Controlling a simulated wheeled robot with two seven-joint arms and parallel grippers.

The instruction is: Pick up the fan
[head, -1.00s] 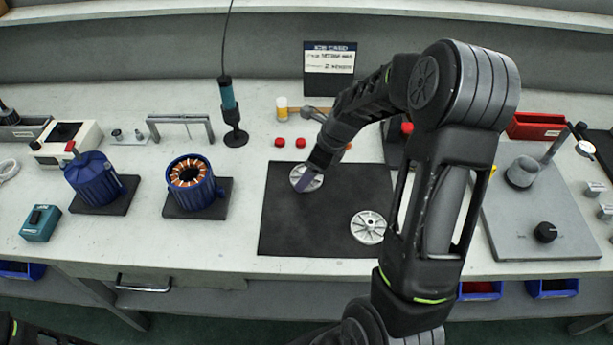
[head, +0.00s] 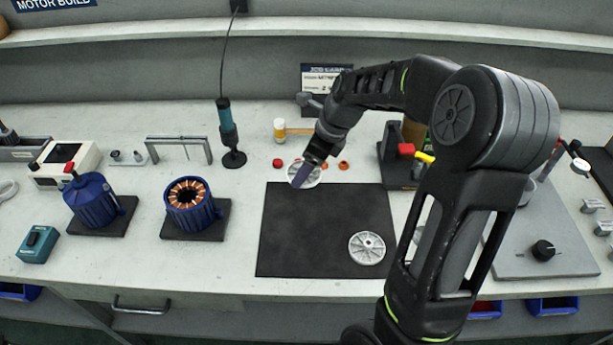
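A pale grey round spoked piece, which I take to be the fan (head: 314,177), is at the tip of my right gripper (head: 302,174) in the head view. The gripper's purple-tinted finger covers part of it. The gripper appears closed on its rim, and the piece overlaps the back edge of the black mat (head: 320,262), seemingly held above it. A second pale spoked disc (head: 367,248) lies flat on the mat at its front right. Which of the two discs is the fan is not fully certain. My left gripper is out of view.
A copper-wound stator in a blue housing (head: 192,217) and a blue motor (head: 92,202) stand on dark pads to the left. The mat's left half is clear.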

